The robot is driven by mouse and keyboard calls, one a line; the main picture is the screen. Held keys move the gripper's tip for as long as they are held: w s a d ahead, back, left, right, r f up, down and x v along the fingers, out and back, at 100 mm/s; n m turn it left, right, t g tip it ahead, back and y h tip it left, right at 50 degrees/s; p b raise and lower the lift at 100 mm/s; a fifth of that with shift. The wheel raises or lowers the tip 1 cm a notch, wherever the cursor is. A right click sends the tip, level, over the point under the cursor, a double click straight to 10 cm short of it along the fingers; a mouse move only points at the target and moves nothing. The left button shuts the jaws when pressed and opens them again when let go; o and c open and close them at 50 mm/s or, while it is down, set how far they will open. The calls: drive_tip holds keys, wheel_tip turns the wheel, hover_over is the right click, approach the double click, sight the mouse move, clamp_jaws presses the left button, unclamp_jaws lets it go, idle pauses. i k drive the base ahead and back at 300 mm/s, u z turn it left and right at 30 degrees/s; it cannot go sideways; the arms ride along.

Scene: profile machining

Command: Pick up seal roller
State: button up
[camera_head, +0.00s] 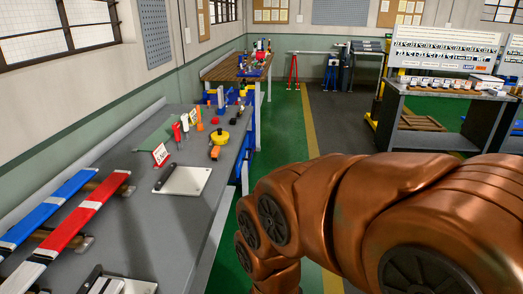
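I cannot tell for sure which item is the seal roller. A small yellow tool with a dark knob (218,137) sits near the right edge of the grey workbench (150,225). A small orange tool (214,153) lies just in front of it, near the same edge. Either is too small to identify. My copper-coloured arm fills the lower right of the head view, to the right of the bench. My gripper is not in view, so its state is hidden.
A silver plate (181,181) and a red-and-white sign (160,154) are on the bench. Small upright bottles (185,122) stand behind. Blue (45,210) and red (75,233) profiles lie at left. Green floor (278,140) is open right of the bench; another bench (440,92) stands far right.

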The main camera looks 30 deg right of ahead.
sight(216, 153)
drive_tip(key=z, duration=1.35)
drive_tip(key=i, duration=2.65)
